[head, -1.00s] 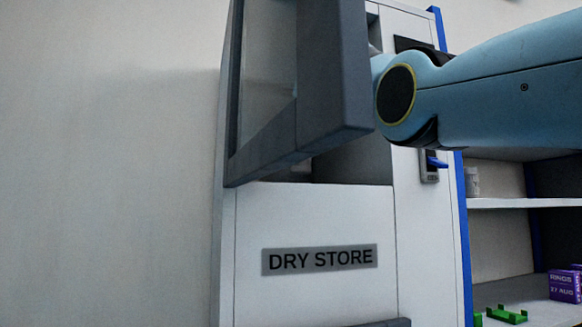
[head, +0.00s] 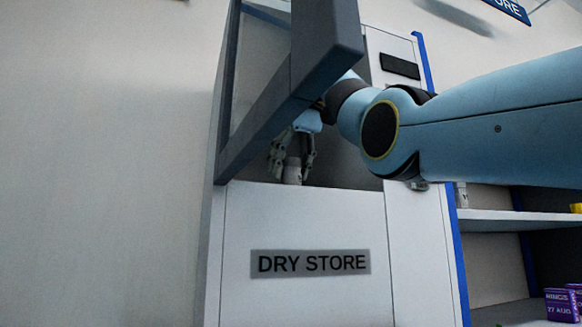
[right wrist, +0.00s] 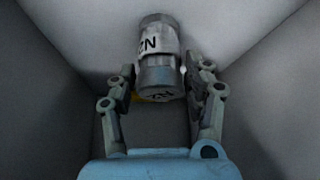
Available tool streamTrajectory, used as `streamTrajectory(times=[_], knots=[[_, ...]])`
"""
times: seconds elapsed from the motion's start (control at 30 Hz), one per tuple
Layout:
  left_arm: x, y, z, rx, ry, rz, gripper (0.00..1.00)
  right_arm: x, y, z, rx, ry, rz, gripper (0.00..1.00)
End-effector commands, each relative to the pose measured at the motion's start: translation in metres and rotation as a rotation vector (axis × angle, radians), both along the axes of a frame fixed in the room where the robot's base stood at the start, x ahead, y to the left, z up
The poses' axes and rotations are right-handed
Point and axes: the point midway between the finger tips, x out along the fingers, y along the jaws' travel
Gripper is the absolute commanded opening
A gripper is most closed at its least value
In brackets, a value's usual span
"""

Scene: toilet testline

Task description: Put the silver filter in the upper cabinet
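The silver filter (right wrist: 160,72), a metal cylinder with white lettered bands, is between the fingers of my right gripper in the right wrist view. My right gripper (right wrist: 165,82) has its fingers spread on either side of it, with narrow gaps showing. In the head view the right gripper (head: 293,158) reaches down inside the upper cabinet (head: 345,165), fingers around the filter (head: 292,172). The filter's lower end is hidden behind the cabinet's front edge. The cabinet's glazed door (head: 325,45) is open, swung out to the left. My left gripper is not in view.
A panel marked DRY STORE (head: 310,263) lies below the opening. At right are a white shelf (head: 520,216) and a purple box (head: 562,303). The open door's frame hangs close to my right arm. Grey compartment walls closely surround the gripper.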

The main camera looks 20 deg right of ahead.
Motion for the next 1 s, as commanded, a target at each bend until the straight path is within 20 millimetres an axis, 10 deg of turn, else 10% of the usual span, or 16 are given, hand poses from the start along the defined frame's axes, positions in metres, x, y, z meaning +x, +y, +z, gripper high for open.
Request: streamTrajectory(times=[0.57,1.0], knots=[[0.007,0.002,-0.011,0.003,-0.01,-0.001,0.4,-0.006,-0.002,0.014,0.0,-0.004,-0.001,0.64],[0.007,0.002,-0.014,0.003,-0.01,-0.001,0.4,-0.049,-0.012,0.094,0.0,-0.002,-0.001,0.64]])
